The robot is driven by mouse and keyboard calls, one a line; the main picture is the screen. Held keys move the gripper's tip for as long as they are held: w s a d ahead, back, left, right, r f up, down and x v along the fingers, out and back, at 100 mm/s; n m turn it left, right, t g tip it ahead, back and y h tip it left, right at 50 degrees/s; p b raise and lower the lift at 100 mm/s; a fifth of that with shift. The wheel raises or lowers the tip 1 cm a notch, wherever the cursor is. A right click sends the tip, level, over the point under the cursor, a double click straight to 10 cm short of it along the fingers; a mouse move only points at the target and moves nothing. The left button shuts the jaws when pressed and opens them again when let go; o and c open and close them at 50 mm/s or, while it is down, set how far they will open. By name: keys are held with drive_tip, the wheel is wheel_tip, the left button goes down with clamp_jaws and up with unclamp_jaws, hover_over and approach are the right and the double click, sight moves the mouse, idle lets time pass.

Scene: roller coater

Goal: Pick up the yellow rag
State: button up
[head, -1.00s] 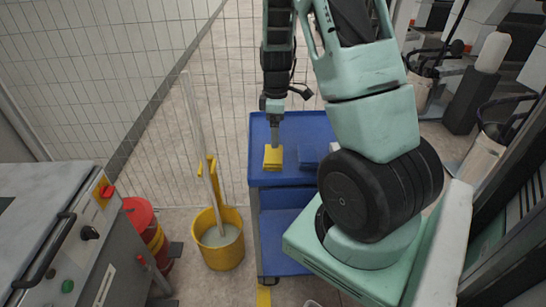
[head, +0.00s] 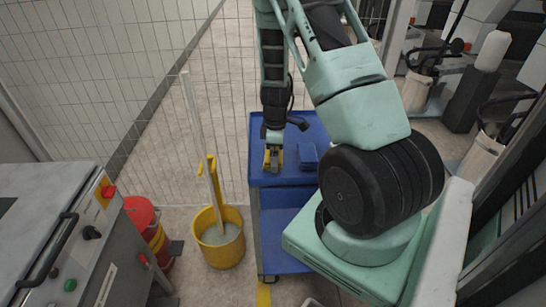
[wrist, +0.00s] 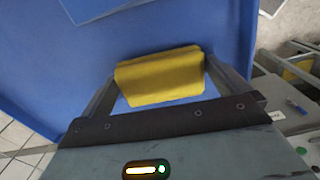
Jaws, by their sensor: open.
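The yellow rag (wrist: 160,77) is a folded block lying on the blue cart's top shelf (wrist: 40,60). In the wrist view it sits between the tips of my open fingers, with one finger on each side. My gripper (wrist: 160,85) points down at the rag, and I cannot tell whether either finger touches it. In the head view my gripper (head: 273,160) is low over the cart's top, and only parts of the yellow rag (head: 267,158) show around the fingers.
A folded blue cloth (head: 308,156) lies just right of the rag on the cart. A yellow mop bucket (head: 219,240) with an upright handle stands left of the cart. A grey machine (head: 60,220) is at the left, and a wire fence (head: 225,60) stands behind.

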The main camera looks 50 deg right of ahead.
drive_tip(key=c, duration=0.7)
wheel_tip(320, 180, up, 10)
drive_tip(key=shift+o, duration=0.4)
